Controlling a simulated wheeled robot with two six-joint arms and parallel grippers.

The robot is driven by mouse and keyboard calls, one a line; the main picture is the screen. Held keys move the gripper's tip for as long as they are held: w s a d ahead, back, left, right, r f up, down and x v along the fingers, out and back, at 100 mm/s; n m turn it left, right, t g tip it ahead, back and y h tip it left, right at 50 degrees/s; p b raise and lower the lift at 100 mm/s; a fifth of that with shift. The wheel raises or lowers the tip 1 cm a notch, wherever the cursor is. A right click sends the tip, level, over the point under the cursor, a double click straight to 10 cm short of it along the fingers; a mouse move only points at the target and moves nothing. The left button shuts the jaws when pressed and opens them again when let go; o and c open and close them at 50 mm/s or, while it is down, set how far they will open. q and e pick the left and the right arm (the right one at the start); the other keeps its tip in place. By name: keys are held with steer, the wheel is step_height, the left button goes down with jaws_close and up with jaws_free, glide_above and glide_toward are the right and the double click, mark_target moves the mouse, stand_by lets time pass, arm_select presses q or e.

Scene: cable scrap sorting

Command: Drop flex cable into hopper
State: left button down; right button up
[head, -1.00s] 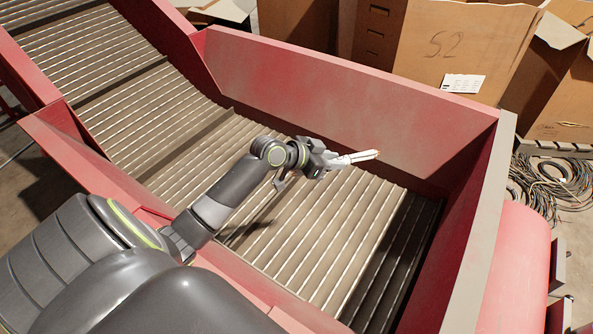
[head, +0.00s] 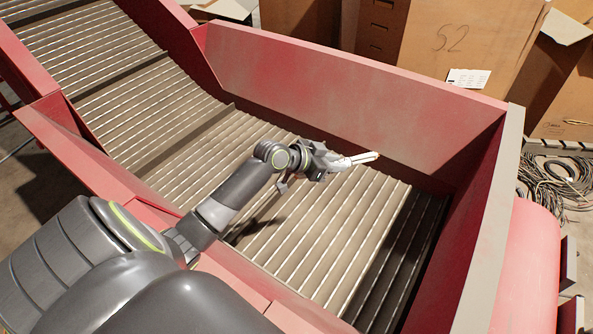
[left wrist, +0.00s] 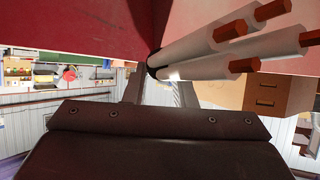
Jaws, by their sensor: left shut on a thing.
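My left gripper (head: 318,163) is over the red-walled hopper (head: 330,85), above its ribbed metal floor. It is shut on the flex cable (head: 358,160), a short white-sheathed piece that sticks out to the right from the jaws. In the left wrist view the flex cable (left wrist: 205,45) shows several pale insulated cores with bare copper ends. The part of the cable inside the jaws is hidden. The cable is apart from the floor below it. My right gripper is in neither view.
The ribbed conveyor (head: 95,70) slopes up to the far left. A cardboard box marked S2 (head: 440,60) stands behind the hopper's back wall. Coiled cables (head: 555,180) lie outside on the right. The hopper floor under the gripper is bare.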

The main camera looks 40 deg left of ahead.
arm_select(q)
steer(key=c, duration=1.1)
jaws_free()
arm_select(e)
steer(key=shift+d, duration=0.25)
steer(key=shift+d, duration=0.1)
arm_select(q)
steer(key=shift+p+v, duration=0.4)
steer(key=shift+v, duration=8.35)
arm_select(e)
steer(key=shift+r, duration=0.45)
